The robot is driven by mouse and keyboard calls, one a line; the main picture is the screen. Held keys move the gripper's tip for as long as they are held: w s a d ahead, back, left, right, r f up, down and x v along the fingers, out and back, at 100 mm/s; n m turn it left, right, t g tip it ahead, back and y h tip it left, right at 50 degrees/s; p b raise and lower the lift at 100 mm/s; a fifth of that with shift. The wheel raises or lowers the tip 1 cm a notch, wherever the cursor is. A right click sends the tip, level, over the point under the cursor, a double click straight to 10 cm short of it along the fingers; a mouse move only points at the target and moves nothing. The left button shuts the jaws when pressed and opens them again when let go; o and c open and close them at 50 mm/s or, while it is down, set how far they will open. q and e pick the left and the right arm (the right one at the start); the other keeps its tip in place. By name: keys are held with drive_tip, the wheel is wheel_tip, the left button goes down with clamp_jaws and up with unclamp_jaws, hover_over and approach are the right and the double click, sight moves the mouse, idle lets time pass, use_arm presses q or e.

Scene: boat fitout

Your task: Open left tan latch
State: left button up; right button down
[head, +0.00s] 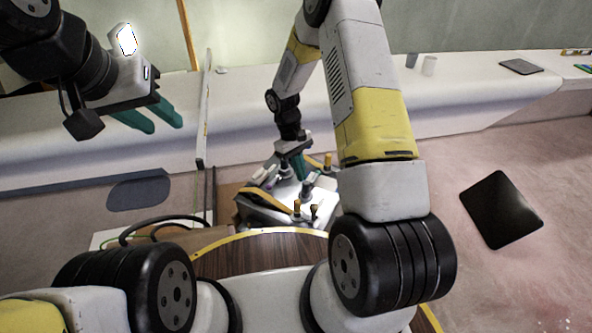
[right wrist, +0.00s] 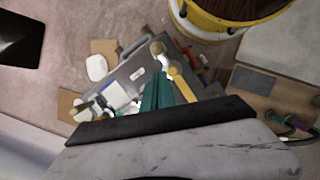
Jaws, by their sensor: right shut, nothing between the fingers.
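A grey case or panel (head: 275,212) with tan-orange fittings lies low in front of me. One tan fitting (head: 297,207) stands at its near edge and another (head: 328,160) at its far right. I cannot tell which is the left tan latch. In the right wrist view, a tan bar (right wrist: 182,84) lies just right of the fingertips. My right gripper (head: 299,178) is shut and empty, its teal fingers over the case; these also show in the right wrist view (right wrist: 157,78).
A white bench (head: 480,88) runs along the back wall, carrying cups (head: 429,65) and a dark tablet (head: 521,66). A round wood-topped surface (head: 262,255) with a yellow rim lies near my base. A black panel (head: 501,211) lies on the otherwise clear floor at right.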

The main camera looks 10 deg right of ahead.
idle(0.3)
drive_tip(key=x, duration=1)
drive_tip(key=shift+d, duration=0.15)
